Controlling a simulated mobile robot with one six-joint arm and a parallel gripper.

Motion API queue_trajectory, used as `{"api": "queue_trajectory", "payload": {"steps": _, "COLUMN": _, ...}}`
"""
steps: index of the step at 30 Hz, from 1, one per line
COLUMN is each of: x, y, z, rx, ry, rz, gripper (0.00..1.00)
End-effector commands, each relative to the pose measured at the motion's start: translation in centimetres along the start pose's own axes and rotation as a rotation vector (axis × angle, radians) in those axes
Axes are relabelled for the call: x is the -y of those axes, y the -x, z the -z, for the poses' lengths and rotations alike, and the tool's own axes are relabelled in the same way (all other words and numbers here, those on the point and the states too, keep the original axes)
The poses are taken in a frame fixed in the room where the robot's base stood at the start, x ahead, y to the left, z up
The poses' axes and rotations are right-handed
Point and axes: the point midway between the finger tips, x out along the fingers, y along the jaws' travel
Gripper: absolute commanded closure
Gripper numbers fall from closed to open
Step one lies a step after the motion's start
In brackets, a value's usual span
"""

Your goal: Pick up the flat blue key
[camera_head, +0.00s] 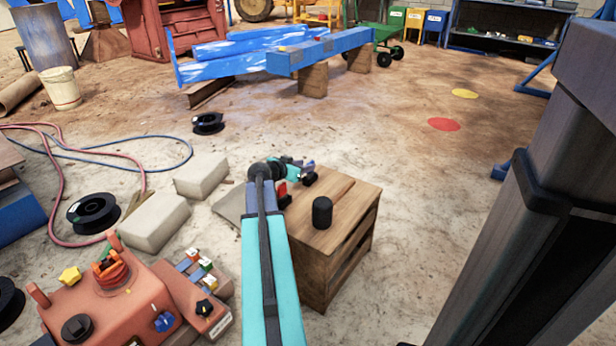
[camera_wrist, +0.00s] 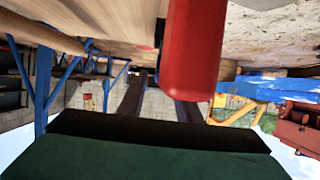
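My gripper (camera_head: 303,170) is at the end of the teal arm, low over the wooden crate in the head view. In the wrist view, two dark fingers (camera_wrist: 158,84) stand apart with a gap between them; the right tip is partly hidden. I cannot clearly identify a flat blue key. A small blue piece (camera_head: 182,265) sits on the orange key panel (camera_head: 207,312) at lower left, but its shape is too small to tell. A blue knob (camera_head: 163,321) is on the orange box beside it.
The wooden crate (camera_head: 343,262) carries a black cylinder (camera_head: 322,212) and a small red object (camera_head: 283,189). A red cylinder (camera_wrist: 193,50) is close to the wrist camera. Pale blocks (camera_head: 152,222), cable spools (camera_head: 93,213) and hoses lie left.

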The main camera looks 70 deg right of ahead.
Motion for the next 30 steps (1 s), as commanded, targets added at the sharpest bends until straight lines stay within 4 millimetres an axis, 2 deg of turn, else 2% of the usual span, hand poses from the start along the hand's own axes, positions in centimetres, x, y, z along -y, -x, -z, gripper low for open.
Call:
{"api": "queue_trajectory", "payload": {"steps": 1, "x": 0.1, "y": -0.9, "z": -0.2, "rx": 0.000, "ry": 0.000, "rz": -0.001, "gripper": 0.69}}
{"api": "queue_trajectory", "payload": {"steps": 6, "x": 0.1, "y": -2.1, "z": -0.1, "rx": -0.001, "ry": 0.000, "rz": 0.001, "gripper": 0.69}}
{"api": "queue_trajectory", "payload": {"steps": 24, "x": 0.1, "y": -2.2, "z": 0.0, "rx": -0.001, "ry": 0.000, "rz": 0.001, "gripper": 0.69}}
{"api": "queue_trajectory", "payload": {"steps": 26, "x": 0.1, "y": -2.2, "z": 0.0, "rx": -0.001, "ry": 0.000, "rz": 0.001, "gripper": 0.76}}
{"api": "queue_trajectory", "payload": {"steps": 30, "x": 0.1, "y": -2.2, "z": 0.0, "rx": -0.001, "ry": 0.000, "rz": 0.001, "gripper": 0.99}}
